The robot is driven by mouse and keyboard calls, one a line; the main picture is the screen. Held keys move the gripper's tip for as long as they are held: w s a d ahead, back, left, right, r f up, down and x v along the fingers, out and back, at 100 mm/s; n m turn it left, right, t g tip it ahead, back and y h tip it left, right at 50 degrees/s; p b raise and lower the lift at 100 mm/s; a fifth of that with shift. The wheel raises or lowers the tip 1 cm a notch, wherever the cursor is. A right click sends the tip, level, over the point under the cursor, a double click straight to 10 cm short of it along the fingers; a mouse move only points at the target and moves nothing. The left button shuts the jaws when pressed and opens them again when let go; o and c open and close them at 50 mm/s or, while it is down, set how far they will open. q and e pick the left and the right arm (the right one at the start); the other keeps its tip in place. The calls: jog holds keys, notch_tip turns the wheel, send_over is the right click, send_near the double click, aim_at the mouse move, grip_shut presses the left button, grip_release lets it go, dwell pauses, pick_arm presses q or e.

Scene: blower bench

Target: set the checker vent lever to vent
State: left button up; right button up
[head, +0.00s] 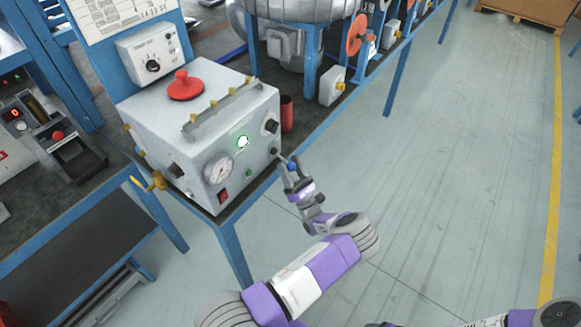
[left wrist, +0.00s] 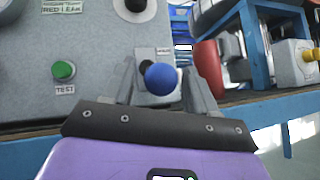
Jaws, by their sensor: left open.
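The grey checker box (head: 200,135) stands on the bench. Its vent lever has a blue ball knob (head: 292,166) at the box's lower right front corner. The lever's shaft is mostly hidden behind the knob. My left gripper (head: 290,170) is at the knob. Its fingers (left wrist: 163,95) are open, one on each side of the knob; I cannot tell whether either touches it. My right gripper is not in view.
A green TEST button (left wrist: 64,71) and a black knob (head: 271,126) are on the same panel. A gauge (head: 218,169) sits further left. A red cylinder (head: 287,114) stands close beside the box. The floor (head: 450,170) to the right is clear.

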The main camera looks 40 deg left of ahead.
pick_arm(q)
jog(key=shift+d, duration=0.1)
jog(key=v, duration=0.7)
jog(key=shift+f, duration=0.2)
jog(key=shift+s+d, duration=0.1)
